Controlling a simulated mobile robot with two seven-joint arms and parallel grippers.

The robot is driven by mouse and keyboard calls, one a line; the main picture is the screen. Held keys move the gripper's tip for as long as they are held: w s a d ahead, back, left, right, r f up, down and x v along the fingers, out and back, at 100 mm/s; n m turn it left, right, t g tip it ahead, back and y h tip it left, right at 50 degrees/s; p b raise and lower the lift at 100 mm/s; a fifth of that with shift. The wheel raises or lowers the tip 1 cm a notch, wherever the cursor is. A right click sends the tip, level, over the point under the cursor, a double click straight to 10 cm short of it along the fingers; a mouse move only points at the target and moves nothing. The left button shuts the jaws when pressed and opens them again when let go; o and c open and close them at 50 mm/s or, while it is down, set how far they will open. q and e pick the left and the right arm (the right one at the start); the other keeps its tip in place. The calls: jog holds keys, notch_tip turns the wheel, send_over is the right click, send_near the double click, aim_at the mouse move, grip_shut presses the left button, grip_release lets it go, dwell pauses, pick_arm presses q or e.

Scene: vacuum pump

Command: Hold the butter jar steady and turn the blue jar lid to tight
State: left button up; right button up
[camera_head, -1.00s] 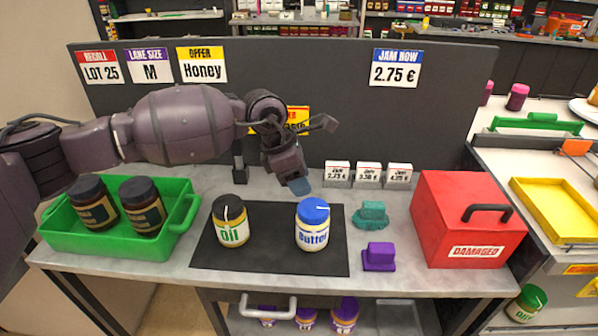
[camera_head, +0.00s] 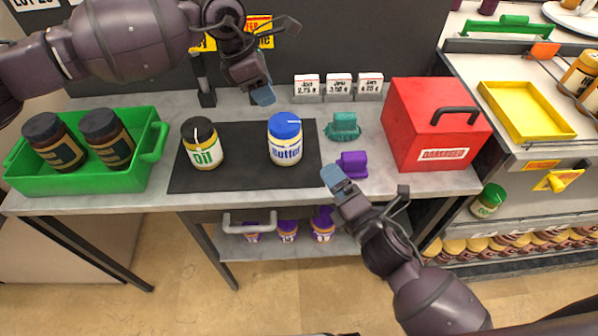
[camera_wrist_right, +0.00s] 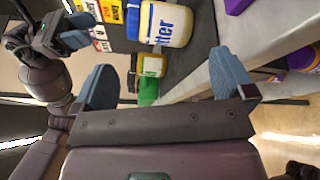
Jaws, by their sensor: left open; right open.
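The butter jar (camera_head: 285,148) stands upright on the black mat (camera_head: 240,180), with its blue lid (camera_head: 284,125) on top. A white line marks the lid. In the right wrist view the butter jar (camera_wrist_right: 172,25) shows sideways near the top, beyond the fingers. My left gripper (camera_head: 262,92) is above and behind the butter jar, slightly left, open and empty. My right gripper (camera_head: 335,178) is in front of the table edge, right of the jar, open and empty. Its two blue fingertips spread wide in the wrist view (camera_wrist_right: 160,80). Neither gripper touches the jar.
The oil jar (camera_head: 203,150) stands left on the mat. A green crate (camera_head: 150,165) holds two dark jars. Price cards (camera_head: 339,86) stand behind.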

aim_at(285, 140)
jog(key=w+a+n, duration=0.1)
jog(key=a+n, duration=0.1)
jog(key=n, duration=0.1)
jog(key=w+a+f+n+h, duration=0.1)
jog(key=a+n, duration=0.1)
jog(key=n, duration=0.2)
jog(key=w+a+n+t+h, duration=0.1)
jog(key=w+a+n, duration=0.1)
jog(key=a+n, duration=0.1)
jog(key=shift+w+f+n, duration=0.1)
jog(key=shift+f+n, duration=0.05)
jog(key=shift+n, duration=0.25)
jog(key=shift+w+a+n, duration=0.15)
jog(key=shift+a+n, duration=0.25)
jog(key=shift+n, duration=0.1)
jog(key=shift+w+a, duration=0.15)
jog(key=shift+w, duration=0.4)
jog(key=x, duration=0.9)
jog(key=shift+w+r, duration=0.25)
jog(key=shift+w, duration=0.1)
